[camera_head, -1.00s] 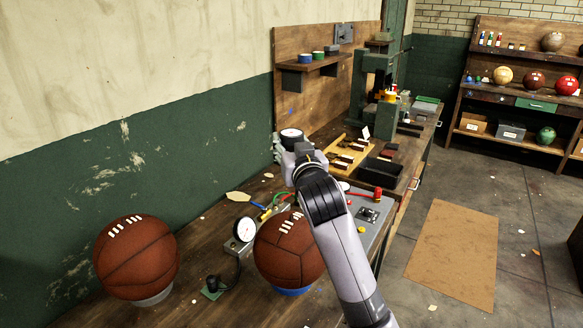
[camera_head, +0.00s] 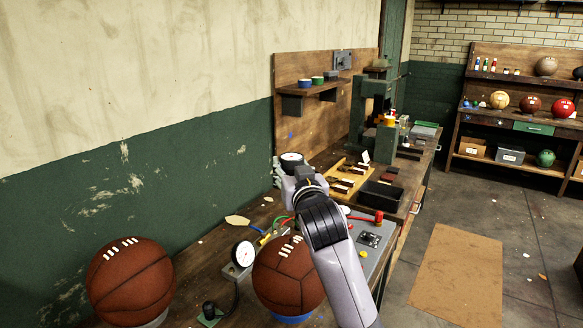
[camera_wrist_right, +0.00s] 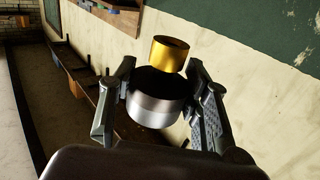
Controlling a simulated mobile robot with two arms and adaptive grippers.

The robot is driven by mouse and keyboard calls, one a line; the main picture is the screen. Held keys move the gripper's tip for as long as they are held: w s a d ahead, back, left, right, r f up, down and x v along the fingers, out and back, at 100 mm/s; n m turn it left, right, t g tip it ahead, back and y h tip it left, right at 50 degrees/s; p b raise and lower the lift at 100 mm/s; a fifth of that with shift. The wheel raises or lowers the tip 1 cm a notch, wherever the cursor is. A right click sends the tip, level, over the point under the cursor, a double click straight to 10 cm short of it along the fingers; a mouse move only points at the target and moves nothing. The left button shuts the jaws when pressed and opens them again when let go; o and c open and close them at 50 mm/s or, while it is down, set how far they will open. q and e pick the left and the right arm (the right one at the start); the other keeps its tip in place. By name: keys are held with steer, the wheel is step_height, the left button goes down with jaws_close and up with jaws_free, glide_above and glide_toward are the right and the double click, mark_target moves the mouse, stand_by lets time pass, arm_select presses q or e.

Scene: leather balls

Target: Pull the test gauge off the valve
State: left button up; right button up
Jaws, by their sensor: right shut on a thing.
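The test gauge (camera_head: 291,158), with a round white dial, is held up above the bench by my right gripper (camera_head: 285,172). In the right wrist view the gripper's two fingers are on either side of the gauge's dark and silver body (camera_wrist_right: 157,108). A brass fitting (camera_wrist_right: 170,54) sticks out beyond the fingertips, and I see nothing attached to its end. Two brown laced balls stand on the bench, one at the left (camera_head: 131,281) and one beside my right arm (camera_head: 288,275). I cannot make out the valve. My left gripper is not in view.
Another white dial gauge (camera_head: 243,254) stands on a grey block between the balls. Behind my arm are a red-handled tool (camera_head: 365,218), a black tray (camera_head: 381,195) and a green press (camera_head: 370,105). The wall is close at the left; open floor lies right.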

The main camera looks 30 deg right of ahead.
steer(key=shift+f+b, duration=3.45)
steer(key=shift+f, duration=2.3)
